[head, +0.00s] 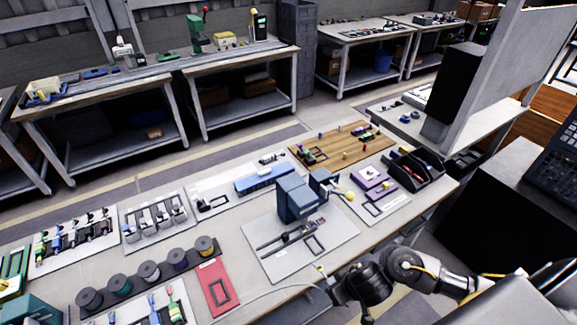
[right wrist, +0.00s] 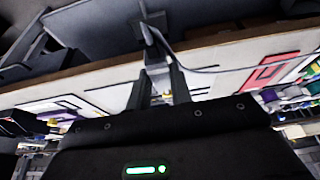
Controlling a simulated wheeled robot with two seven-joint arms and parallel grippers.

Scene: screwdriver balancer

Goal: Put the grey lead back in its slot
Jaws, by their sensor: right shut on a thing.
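The grey lead (head: 275,291) is a thin pale cable curving along the bench's front edge to my right gripper (head: 323,277) in the head view. In the right wrist view the fingers of my right gripper (right wrist: 155,58) are closed together, and the lead (right wrist: 195,70) bends away to the right from the tips. Its held end is small and partly hidden by the fingers. The gripper is beside the front edge, below the pale mat with the blue tool stand. I cannot tell which marking is the lead's slot. My left gripper is not in view.
The blue stand (head: 290,197) is on a pale mat (head: 340,232) with a dark tool and a black outline. A red mat (head: 210,268), several spools (head: 148,271), a wooden board (head: 330,158) and a black bin (head: 415,178) surround it. Bare bench shows left of the stand.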

